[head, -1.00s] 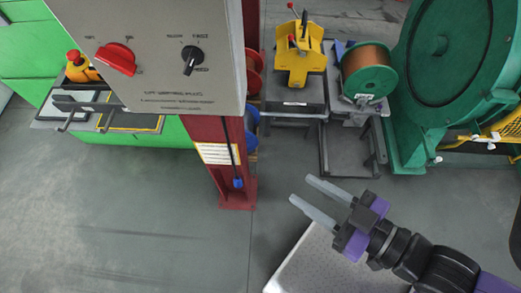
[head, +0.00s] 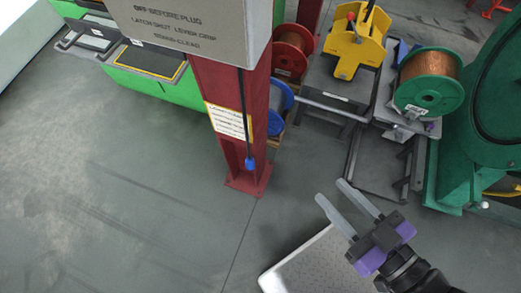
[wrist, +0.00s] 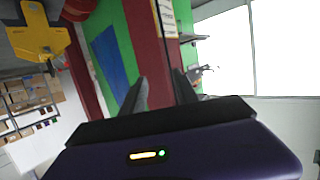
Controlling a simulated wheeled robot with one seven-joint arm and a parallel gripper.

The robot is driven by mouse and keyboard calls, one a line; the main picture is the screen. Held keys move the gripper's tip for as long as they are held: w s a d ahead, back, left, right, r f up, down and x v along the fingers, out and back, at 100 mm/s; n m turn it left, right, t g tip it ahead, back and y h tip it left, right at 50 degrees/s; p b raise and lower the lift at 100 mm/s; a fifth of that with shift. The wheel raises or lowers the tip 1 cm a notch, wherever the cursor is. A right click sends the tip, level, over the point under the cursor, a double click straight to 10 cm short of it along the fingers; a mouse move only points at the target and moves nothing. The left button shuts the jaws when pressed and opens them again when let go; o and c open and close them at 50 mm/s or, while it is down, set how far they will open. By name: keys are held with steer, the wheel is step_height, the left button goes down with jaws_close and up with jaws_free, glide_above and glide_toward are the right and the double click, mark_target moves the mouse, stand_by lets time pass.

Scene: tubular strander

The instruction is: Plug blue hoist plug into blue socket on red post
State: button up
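The blue hoist plug (head: 250,164) hangs at the end of a black cable in front of the red post (head: 232,130), a little above the post's foot. I cannot make out the blue socket on the post. My gripper (head: 331,194) is open and empty, to the right of the plug and well apart from it, with its fingers pointing toward the upper left. In the wrist view the two fingers (wrist: 158,86) stand apart with nothing between them, and the red post (wrist: 161,62) shows beyond. The plug cannot be picked out in the wrist view.
A grey panel (head: 190,22) hangs on the post above the plug. Blue (head: 281,100) and red (head: 291,50) spools stand behind the post. A yellow fixture (head: 357,45) and a copper-wound green spool (head: 428,82) stand at the back right. The floor left of the post is clear.

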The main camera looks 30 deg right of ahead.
steer(key=shift+o, duration=1.1)
steer(key=o, duration=0.3)
steer(key=shift+w+f, duration=0.1)
steer(key=shift+f, duration=0.3)
steer(key=g+b, duration=0.3)
steer(key=g, duration=0.4)
glide_toward(250, 163)
steer(key=s+d, duration=0.5)
steer(key=d, duration=0.1)
steer(key=w+a+f+g, duration=0.1)
steer(key=w, duration=0.1)
steer(key=w+f+g, duration=0.1)
steer(key=w, duration=0.2)
steer(key=w+a+f+g+b, duration=0.1)
steer(key=w+f, duration=0.1)
steer(key=shift+w+a+f, duration=0.15)
steer(key=shift+w+a, duration=0.15)
steer(key=shift+w, duration=0.05)
steer(key=shift+x, duration=1.3)
